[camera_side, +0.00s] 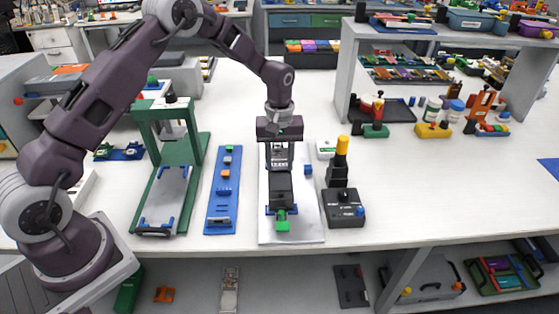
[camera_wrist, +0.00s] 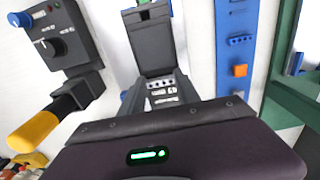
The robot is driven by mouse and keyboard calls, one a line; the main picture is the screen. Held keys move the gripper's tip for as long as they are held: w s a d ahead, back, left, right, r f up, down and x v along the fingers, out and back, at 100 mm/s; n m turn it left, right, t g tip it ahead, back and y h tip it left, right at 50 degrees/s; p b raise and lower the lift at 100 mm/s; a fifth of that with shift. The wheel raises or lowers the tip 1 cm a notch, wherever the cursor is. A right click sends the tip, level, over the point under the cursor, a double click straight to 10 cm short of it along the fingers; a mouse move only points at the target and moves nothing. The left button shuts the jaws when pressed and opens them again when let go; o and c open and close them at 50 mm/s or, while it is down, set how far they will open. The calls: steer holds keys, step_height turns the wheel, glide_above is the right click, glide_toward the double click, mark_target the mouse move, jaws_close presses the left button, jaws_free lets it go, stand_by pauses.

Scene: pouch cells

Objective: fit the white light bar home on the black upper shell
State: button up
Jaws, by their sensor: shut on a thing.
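The black upper shell (camera_side: 280,190) lies on a pale plate on the bench, held at its sides by blue supports and with a green piece at its near end. In the wrist view the shell (camera_wrist: 150,45) shows as a dark panel beyond my gripper. My gripper (camera_side: 281,146) points down at the far end of the shell and is shut on what seems to be the white light bar. I cannot tell whether the bar touches the shell.
A black control box (camera_side: 344,207) with a yellow-topped post (camera_side: 341,146) stands close on the right. A blue strip (camera_side: 222,190) with small parts lies left, then a green press frame (camera_side: 170,108).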

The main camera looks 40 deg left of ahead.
steer(key=shift+f, duration=0.45)
stand_by(0.3)
steer(key=shift+r, duration=0.15)
steer(key=shift+r, duration=0.3)
steer(key=shift+a, duration=0.1)
stand_by(0.8)
steer(key=shift+f, duration=0.45)
stand_by(0.4)
steer(key=shift+r, duration=0.45)
stand_by(0.9)
